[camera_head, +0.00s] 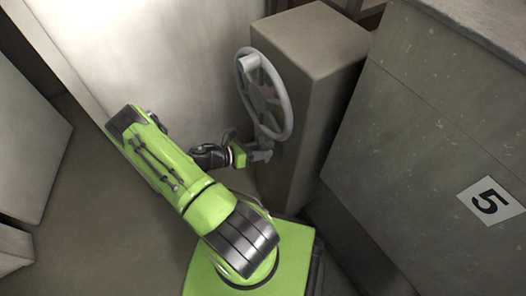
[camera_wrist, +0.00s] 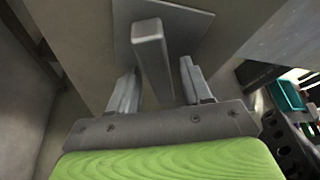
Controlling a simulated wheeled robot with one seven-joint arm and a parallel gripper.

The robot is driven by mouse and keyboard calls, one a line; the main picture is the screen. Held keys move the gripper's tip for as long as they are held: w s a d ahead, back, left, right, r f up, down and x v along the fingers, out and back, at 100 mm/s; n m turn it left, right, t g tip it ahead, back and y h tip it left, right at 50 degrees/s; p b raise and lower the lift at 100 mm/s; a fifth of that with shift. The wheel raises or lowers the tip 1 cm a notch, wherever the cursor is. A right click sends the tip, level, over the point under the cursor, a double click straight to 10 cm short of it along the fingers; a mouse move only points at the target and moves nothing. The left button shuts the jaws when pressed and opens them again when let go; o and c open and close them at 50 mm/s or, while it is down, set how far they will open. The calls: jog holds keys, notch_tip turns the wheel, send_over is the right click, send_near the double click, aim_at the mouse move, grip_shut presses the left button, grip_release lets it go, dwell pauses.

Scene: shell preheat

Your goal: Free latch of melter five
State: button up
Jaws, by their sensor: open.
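A grey label plate marked 5 (camera_head: 490,201) is on the large grey housing at the right. In the wrist view, a grey latch lever (camera_wrist: 149,38) stands out from a flat square plate (camera_wrist: 187,25). My gripper (camera_wrist: 158,75) is open, with one finger on each side of the lever. I cannot tell whether either finger touches it. In the head view my gripper (camera_head: 264,154) is beside the lower rim of a grey handwheel (camera_head: 287,110). The lever is not clearly seen there.
The handwheel sits on the side of a grey box-shaped column (camera_head: 318,45). The large housing (camera_head: 420,120) fills the right. A pale wall panel (camera_head: 150,50) stands behind my arm. Bare floor (camera_head: 90,220) shows at the lower left. A teal object (camera_wrist: 287,95) shows in the wrist view.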

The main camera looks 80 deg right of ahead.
jog(key=shift+s+d+f, duration=0.2)
jog(key=shift+s+d, duration=0.15)
jog(key=shift+s, duration=0.1)
grip_shut()
jog(key=shift+r+m+t+h+p, duration=0.15)
jog(key=shift+m+t+h+p, duration=0.3)
jog(key=shift+m+p, duration=0.3)
jog(key=shift+w+f+m+t+h, duration=0.2)
jog(key=shift+m+t+h, duration=0.25)
jog(key=shift+m, duration=0.5)
grip_release()
jog(key=shift+s, duration=0.1)
jog(key=p+v, duration=0.3)
jog(key=v, duration=1.2)
jog(key=shift+w+a+r+p, duration=0.2)
jog(key=shift+w+r+p, duration=0.05)
jog(key=shift+r+p, duration=0.15)
